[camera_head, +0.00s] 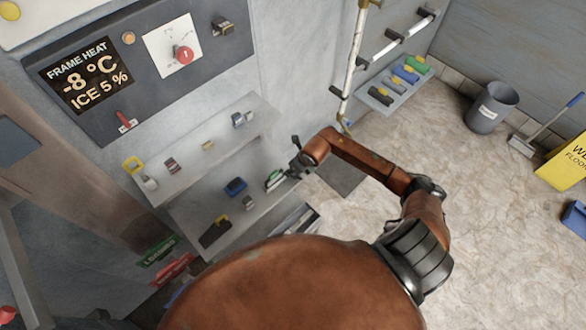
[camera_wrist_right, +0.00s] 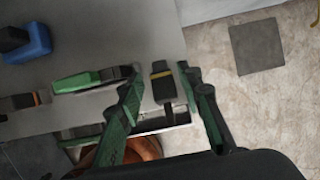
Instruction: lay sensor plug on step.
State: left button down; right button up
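A dark plug with a yellow band (camera_wrist_right: 163,82), which may be the sensor plug, is at the edge of the lower grey ledge (camera_wrist_right: 115,25) in the right wrist view. I cannot tell whether it rests on the ledge or hangs just above it. My right gripper (camera_wrist_right: 160,75) is open, with one finger on each side of the plug and narrow gaps showing. In the head view my right gripper (camera_head: 288,168) is at the right end of the lower ledge (camera_head: 238,218). I cannot tell for sure which surface is the step. My left gripper is out of view.
A green-and-black piece (camera_wrist_right: 90,80) lies close left of my gripper, with a blue block (camera_wrist_right: 28,45) beyond. An upper shelf (camera_head: 257,115) holds several small parts. A dark floor plate (camera_head: 341,172) lies right of the ledge. A grey bin (camera_head: 490,108) stands far right.

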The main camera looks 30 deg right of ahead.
jog(key=shift+o, duration=0.8)
jog(key=v, duration=1.2)
